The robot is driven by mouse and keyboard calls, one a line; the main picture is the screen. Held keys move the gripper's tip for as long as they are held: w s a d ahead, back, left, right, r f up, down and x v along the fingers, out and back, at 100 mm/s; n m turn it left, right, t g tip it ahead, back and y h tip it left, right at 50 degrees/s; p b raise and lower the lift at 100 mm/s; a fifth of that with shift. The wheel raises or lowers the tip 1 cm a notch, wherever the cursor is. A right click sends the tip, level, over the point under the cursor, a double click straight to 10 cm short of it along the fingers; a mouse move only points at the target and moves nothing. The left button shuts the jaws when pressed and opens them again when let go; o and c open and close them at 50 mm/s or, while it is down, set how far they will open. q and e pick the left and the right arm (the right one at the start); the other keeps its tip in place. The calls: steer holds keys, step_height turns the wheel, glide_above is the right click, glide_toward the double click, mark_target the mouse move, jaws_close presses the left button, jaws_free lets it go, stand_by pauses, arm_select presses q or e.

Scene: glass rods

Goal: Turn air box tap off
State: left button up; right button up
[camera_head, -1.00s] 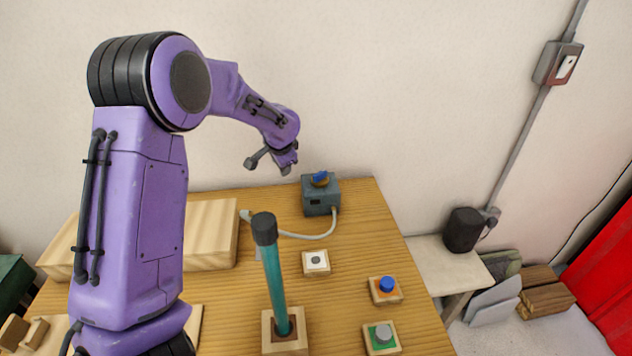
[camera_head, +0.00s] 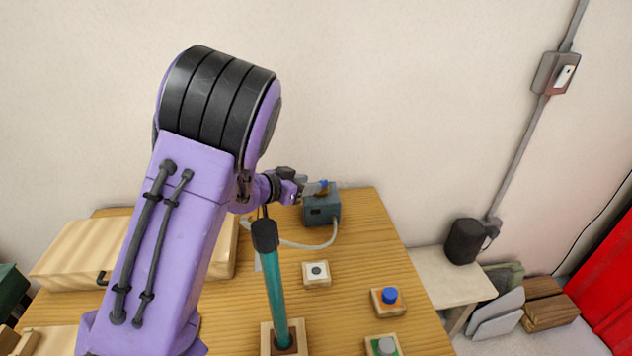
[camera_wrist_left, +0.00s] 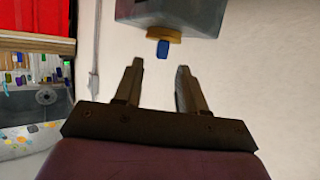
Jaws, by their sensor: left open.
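The air box (camera_head: 321,209) is a small grey-blue box at the back edge of the wooden table, with a hose from its side. Its blue tap (camera_head: 323,184) on top is partly hidden by my left gripper (camera_head: 318,188) in the head view. In the left wrist view, the blue tap (camera_wrist_left: 163,48) sits on a brass collar (camera_wrist_left: 164,35) under the tilted box (camera_wrist_left: 180,12). My left gripper (camera_wrist_left: 156,85) is open. The tap lies just beyond its fingertips, roughly between them, apart from both. My right gripper is not in view.
A teal rod with a black cap (camera_head: 273,285) stands upright in a wooden base, close to my left arm. Wooden blocks carry a white button (camera_head: 317,270), a blue button (camera_head: 389,297) and a grey button (camera_head: 386,346). A wooden box (camera_head: 80,250) lies at left.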

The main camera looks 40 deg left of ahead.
arm_select(q)
steer(key=x, duration=0.4)
steer(key=shift+w, duration=0.2)
jaws_close()
steer(key=shift+a+r+m+h+p, duration=0.15)
steer(key=shift+m+h+p, duration=0.4)
steer(key=shift+p, duration=0.35)
steer(key=shift+a+m+g+h+p, duration=0.15)
steer(key=shift+m+g+h+p, duration=0.35)
steer(key=shift+m+h+p, duration=0.65)
steer(key=m+g+h, duration=0.1)
steer(key=m+h, duration=0.1)
steer(key=shift+w+a+h, duration=0.1)
steer(key=shift+h, duration=0.2)
steer(key=shift+w+m+g+h+p, duration=0.1)
steer(key=shift+m+g+h+p, duration=0.2)
steer(key=shift+m+g+h, duration=0.5)
